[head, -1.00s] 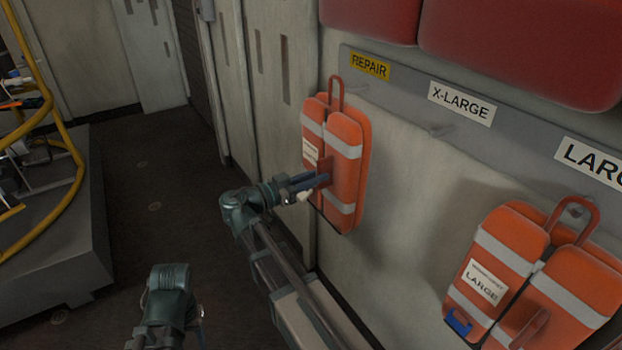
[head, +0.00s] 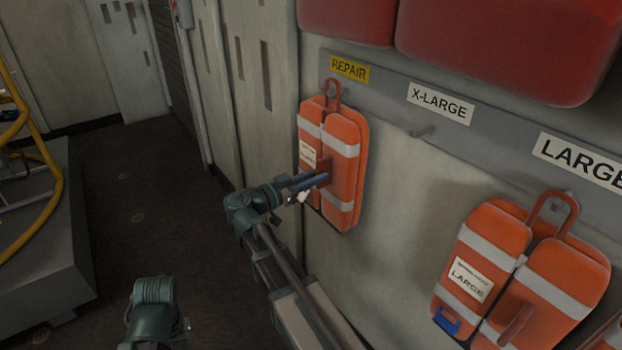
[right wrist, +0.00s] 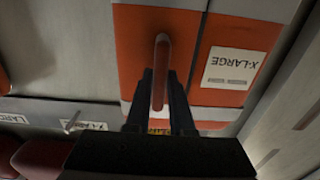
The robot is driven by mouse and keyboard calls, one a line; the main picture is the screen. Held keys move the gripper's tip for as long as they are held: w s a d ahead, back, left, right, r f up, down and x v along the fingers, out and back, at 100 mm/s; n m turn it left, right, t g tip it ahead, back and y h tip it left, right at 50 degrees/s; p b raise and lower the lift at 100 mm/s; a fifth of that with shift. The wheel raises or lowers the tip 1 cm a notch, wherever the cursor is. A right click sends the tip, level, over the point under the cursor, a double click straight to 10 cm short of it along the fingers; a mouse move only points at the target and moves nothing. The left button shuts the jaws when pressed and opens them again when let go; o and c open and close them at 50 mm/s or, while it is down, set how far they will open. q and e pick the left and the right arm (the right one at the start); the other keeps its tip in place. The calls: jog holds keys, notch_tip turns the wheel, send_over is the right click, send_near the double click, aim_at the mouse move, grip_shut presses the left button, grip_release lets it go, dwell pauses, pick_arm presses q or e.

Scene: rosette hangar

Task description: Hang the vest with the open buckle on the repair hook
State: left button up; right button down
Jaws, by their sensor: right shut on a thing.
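My right gripper (head: 312,184) is shut on the red front handle (right wrist: 160,72) of an orange vest (head: 342,190) with grey bands. The vest is upright against the wall below the yellow REPAIR sign (head: 349,69). Its top loop (head: 333,92) is at the rail; the repair hook is hidden, so I cannot tell whether the loop is around it. Its tag (right wrist: 229,68) reads X-LARGE in the right wrist view. I cannot see this vest's buckle. My left gripper is out of view.
The X-LARGE hook (head: 424,131) is bare. A second orange vest (head: 490,240) with a LARGE tag and a blue buckle (head: 446,320) hangs at the right. Red padded shapes (head: 490,45) are above the rail. A yellow-railed grey platform (head: 45,245) stands left; the floor between is clear.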

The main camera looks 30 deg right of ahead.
jog(key=shift+d+f+b, duration=0.3)
jog(key=shift+f+b, duration=0.1)
jog(key=shift+f, duration=0.1)
jog(key=shift+d+f+b, duration=0.25)
jog(key=shift+f+b, duration=0.15)
jog(key=shift+f, duration=0.15)
jog(key=c, duration=0.7)
grip_release()
jog(key=shift+a, duration=0.1)
jog(key=s+a, duration=0.1)
jog(key=a, duration=1.2)
jog(key=shift+a, duration=0.3)
jog(key=shift+f, duration=0.1)
